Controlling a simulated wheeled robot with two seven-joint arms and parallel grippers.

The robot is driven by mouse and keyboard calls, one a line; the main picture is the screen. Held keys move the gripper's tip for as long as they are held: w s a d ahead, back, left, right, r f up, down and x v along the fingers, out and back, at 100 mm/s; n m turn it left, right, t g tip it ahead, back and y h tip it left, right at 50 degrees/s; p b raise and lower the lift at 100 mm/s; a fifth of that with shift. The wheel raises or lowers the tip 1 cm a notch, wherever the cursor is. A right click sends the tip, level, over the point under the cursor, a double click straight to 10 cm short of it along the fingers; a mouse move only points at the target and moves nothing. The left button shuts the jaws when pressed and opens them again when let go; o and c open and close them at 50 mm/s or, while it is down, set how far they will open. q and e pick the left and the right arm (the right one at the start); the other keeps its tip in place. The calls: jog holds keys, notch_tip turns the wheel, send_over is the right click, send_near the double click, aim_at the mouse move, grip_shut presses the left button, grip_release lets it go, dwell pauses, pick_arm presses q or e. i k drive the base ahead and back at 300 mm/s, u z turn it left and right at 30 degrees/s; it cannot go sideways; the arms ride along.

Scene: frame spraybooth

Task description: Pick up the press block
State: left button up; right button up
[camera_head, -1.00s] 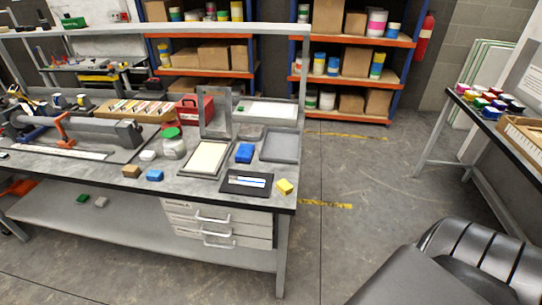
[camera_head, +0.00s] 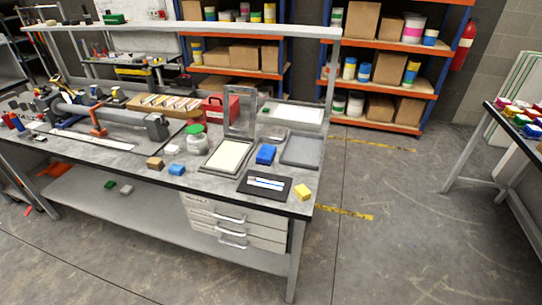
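No label shows which piece is the press block. Several small blocks lie on the grey workbench (camera_head: 218,184). A blue block (camera_head: 265,154) lies between a framed cream panel (camera_head: 228,156) and a grey tray (camera_head: 318,152). A brown block (camera_head: 155,163) and a smaller light blue block (camera_head: 177,169) lie near the bench's front edge, with a whitish block (camera_head: 173,149) behind them. A yellow block (camera_head: 302,191) lies at the front right corner, beside a dark mat (camera_head: 252,188). Neither of my grippers is in view.
A jar with a green lid (camera_head: 196,138) and a red box (camera_head: 222,108) stand on the bench. Drawers (camera_head: 232,222) hang under it. Open floor (camera_head: 400,230) lies to the right, before another table (camera_head: 512,128) and the shelves (camera_head: 405,85).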

aim_at(266, 154)
jog(key=k, duration=0.6)
jog(key=u, duration=0.7)
jog(key=i, duration=0.65)
jog(key=u, duration=0.5)
jog(key=i, duration=0.8)
jog(key=z, duration=0.8)
jog(key=i, duration=0.5)
jog(key=z, duration=0.5)
